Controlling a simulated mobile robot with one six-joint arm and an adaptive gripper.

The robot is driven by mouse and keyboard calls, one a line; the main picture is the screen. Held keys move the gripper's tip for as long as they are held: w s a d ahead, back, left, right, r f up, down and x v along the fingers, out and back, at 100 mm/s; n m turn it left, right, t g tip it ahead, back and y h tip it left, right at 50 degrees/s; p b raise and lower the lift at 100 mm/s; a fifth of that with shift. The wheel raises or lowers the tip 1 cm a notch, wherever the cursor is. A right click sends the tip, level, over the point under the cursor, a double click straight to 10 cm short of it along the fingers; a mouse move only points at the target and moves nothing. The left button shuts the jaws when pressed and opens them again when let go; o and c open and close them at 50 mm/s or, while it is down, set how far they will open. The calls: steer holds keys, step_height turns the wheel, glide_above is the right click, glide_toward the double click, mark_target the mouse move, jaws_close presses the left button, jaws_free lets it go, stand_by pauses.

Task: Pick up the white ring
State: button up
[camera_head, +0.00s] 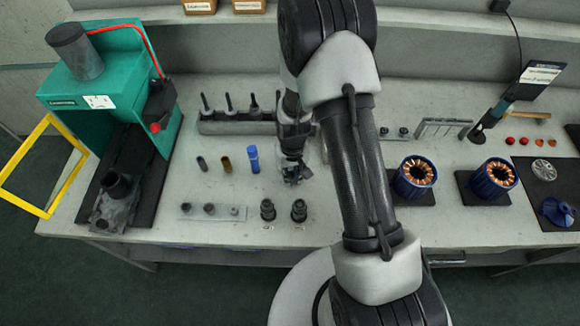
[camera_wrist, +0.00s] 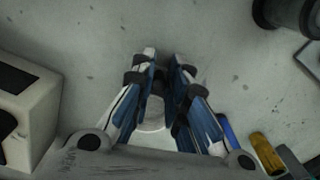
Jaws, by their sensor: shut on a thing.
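My gripper (camera_head: 294,178) is low over the middle of the bench, pointing down, just right of the blue cylinder. In the wrist view its two fingers (camera_wrist: 164,64) are close together, with a pale round piece, the white ring (camera_wrist: 152,120), between them. The gripper is shut on the ring. Fingers hide much of the ring, and I cannot make it out in the head view. Whether it touches the bench is unclear.
A blue cylinder (camera_head: 253,159), a brass one (camera_head: 227,165) and a dark one (camera_head: 202,163) stand left of my gripper. Two black fittings (camera_head: 268,210) (camera_head: 299,210) stand in front. A grey rack with pegs (camera_head: 235,127) is behind. Copper-wound stators (camera_head: 416,177) stand to the right.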

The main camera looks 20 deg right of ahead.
jaws_close()
step_height(320, 180, up, 20)
steer(key=p, duration=0.5)
steer(key=shift+o, duration=0.9)
jaws_free()
jaws_close()
